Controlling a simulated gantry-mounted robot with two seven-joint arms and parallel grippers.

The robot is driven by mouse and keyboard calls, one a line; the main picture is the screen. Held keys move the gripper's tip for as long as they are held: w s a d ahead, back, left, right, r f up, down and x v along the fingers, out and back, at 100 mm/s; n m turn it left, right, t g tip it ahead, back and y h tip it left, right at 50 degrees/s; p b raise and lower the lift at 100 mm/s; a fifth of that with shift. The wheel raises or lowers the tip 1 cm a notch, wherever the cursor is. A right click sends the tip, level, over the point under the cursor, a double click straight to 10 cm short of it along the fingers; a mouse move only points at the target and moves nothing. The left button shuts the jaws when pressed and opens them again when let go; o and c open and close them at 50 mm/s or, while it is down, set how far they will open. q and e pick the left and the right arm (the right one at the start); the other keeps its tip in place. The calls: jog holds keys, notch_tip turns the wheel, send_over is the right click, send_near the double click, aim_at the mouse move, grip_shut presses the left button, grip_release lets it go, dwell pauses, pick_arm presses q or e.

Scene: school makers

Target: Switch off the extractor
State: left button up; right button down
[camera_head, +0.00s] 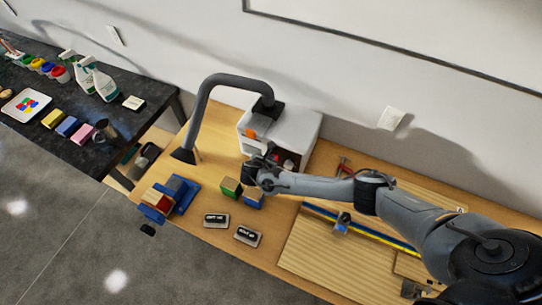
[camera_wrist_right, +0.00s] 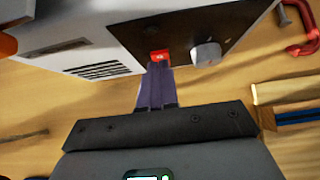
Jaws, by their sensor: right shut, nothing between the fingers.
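The extractor (camera_head: 298,122) is a white box at the back of the wooden bench, with a black hose arching to the left. In the right wrist view its white vented side (camera_wrist_right: 55,52) and dark front panel (camera_wrist_right: 215,22) show. The panel carries a small red switch (camera_wrist_right: 160,56) and a grey knob (camera_wrist_right: 206,54). My right gripper (camera_head: 268,162) is in front of the panel. In the wrist view its fingers (camera_wrist_right: 159,70) are shut and empty, with tips right at the red switch's lower edge. I cannot tell whether they touch it. My left gripper is not in view.
Coloured blocks (camera_head: 230,187) and two dark labelled plates (camera_head: 216,220) lie on the bench near the gripper. A blue vise (camera_head: 181,190) stands at the left end. A red clamp (camera_wrist_right: 302,40) is to the panel's right. A black table with bottles (camera_head: 104,83) is farther left.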

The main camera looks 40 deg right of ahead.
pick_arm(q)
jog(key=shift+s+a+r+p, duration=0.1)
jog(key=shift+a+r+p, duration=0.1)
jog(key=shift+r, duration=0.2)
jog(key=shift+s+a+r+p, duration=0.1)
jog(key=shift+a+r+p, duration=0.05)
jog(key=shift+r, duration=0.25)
pick_arm(e)
jog(key=v, duration=1.1)
jog(key=shift+r, duration=0.45)
jog(key=shift+a, duration=0.1)
jog(key=shift+s, duration=0.1)
